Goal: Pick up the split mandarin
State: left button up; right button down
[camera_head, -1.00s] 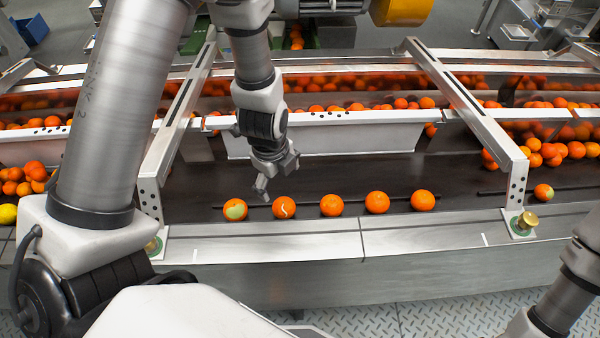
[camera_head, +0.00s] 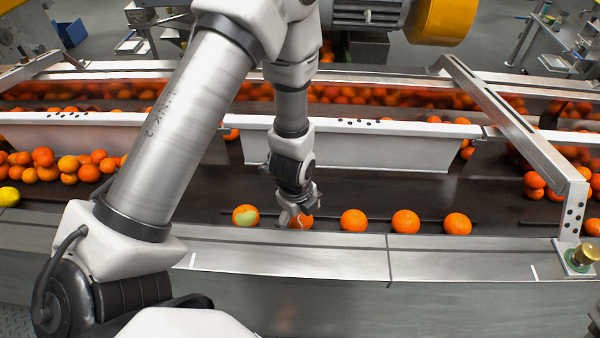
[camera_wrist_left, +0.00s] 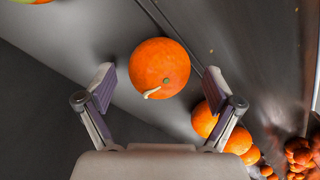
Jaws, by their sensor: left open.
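The split mandarin (camera_head: 303,220) is orange with a pale split in its skin. It lies in a row of fruit on the dark belt, partly hidden behind my left gripper (camera_head: 292,214) in the head view. In the left wrist view, the mandarin (camera_wrist_left: 160,68) shows its pale split and green stem spot. It sits ahead of and between the two open fingers of my left gripper (camera_wrist_left: 158,90), with a gap on each side. My right gripper is not in view.
A mandarin with a pale green patch (camera_head: 246,215) lies just left. Several plain mandarins (camera_head: 353,220) lie to the right in the row. A metal front ledge (camera_head: 300,255) and a slanted frame bar (camera_head: 515,120) border the belt. Bare belt lies behind the row.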

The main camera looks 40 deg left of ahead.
pick_arm(q)
jog(key=shift+f, duration=0.1)
jog(key=c, duration=1.3)
